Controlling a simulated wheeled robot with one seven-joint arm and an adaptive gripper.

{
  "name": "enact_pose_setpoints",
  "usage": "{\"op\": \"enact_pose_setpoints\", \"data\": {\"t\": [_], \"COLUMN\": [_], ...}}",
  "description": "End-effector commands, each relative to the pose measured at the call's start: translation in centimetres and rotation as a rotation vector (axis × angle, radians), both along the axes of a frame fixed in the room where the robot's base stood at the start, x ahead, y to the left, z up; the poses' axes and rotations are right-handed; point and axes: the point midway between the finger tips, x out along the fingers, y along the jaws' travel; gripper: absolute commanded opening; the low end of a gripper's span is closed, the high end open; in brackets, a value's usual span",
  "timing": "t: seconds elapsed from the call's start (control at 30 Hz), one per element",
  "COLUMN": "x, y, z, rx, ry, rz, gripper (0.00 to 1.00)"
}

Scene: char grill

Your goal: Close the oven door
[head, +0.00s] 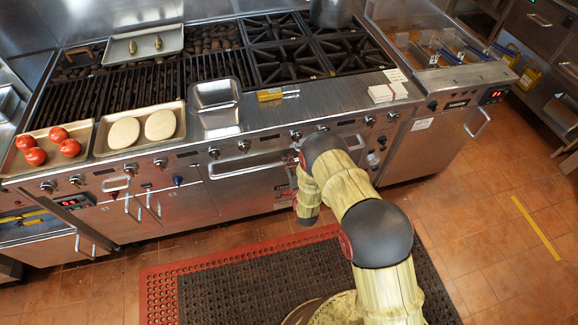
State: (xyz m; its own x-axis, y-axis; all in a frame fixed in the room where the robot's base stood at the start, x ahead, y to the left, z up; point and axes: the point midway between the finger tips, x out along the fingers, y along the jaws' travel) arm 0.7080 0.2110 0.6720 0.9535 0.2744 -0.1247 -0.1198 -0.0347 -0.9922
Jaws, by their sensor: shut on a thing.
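The wide steel oven door (240,190) is in the middle of the range front, below the knobs. It looks upright or nearly so; I cannot tell whether a small gap remains. Its long horizontal handle (245,168) runs along the top edge, and its right end passes behind my arm. My yellow arm reaches up from the bottom right, bends at a dark joint by the range front, and its last visible link points down in front of the door's right side.
A tray of tomatoes (33,171), a tray with two round patties (101,148) and a steel pan (222,122) stand along the range's front ledge. Fryers (432,52) are at the right. A red-edged black mat (215,285) covers the floor before the oven.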

Motion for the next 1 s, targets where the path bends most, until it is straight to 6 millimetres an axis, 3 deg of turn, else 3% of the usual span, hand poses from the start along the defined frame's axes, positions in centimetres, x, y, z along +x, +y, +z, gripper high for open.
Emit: {"op": "enact_pose_setpoints", "data": {"t": [0.07,0.1,0.4,0.77,1.0], "x": [0.3,0.3,0.2,-0.1,-3.4], "y": [0.1,0.1,0.1,0.0,-1.0], "z": [0.2,0.2,0.2,0.2,0.6], "rx": [0.001,0.001,0.001,0.001,0.0], "ry": [-0.004,-0.005,-0.004,-0.003,-0.001], "rz": [0.0,0.0,0.0,0.0,0.0], "gripper": [0.0,0.15,0.32,0.33,0.33]}}
